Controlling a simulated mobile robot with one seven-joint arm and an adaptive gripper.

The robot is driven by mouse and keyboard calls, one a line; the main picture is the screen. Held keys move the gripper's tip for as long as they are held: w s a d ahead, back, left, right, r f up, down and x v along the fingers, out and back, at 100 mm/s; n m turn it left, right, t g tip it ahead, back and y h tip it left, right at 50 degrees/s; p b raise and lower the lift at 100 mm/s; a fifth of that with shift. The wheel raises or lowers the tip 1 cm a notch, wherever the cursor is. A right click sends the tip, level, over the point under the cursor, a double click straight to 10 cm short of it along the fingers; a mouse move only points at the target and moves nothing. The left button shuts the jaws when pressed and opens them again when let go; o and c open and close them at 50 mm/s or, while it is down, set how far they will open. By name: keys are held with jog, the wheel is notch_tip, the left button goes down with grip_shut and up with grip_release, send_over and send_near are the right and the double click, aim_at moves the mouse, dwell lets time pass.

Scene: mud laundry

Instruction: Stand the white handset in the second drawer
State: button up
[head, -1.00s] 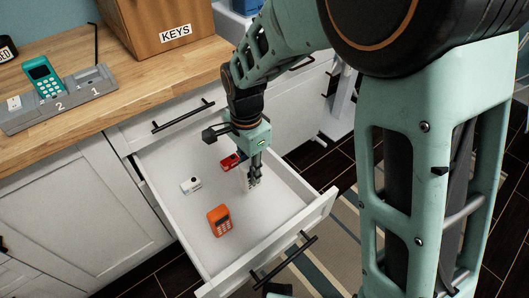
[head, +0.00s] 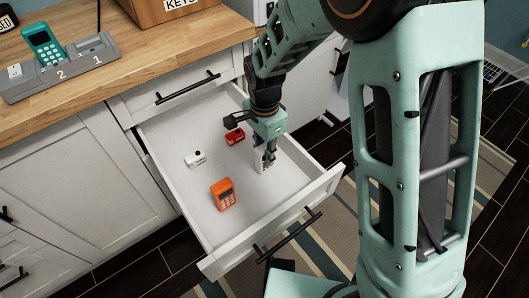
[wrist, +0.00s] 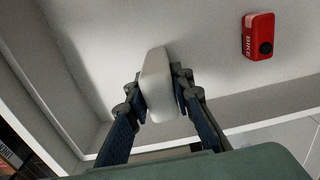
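The white handset (head: 259,160) is upright inside the open drawer (head: 205,225), near its right side. My gripper (head: 265,163) points down into the drawer with a finger on each side of the handset. In the wrist view the two fingertips (wrist: 158,92) press against the sides of the pale handset (wrist: 156,80). Its keypad shows partly in the head view; the fingers hide the rest. I cannot tell whether its lower end touches the drawer floor.
In the drawer lie an orange handset (head: 223,194), a small white device (head: 195,159) and a red bike light (head: 235,136), also in the wrist view (wrist: 258,37). On the counter, a teal handset (head: 42,44) stands in a numbered grey dock (head: 75,66). The drawer's front left is clear.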

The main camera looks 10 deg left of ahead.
jog(key=o, duration=0.5)
notch_tip(320, 180, up, 12)
jog(key=p, duration=0.3)
jog(key=shift+r, duration=0.15)
dwell(0.4)
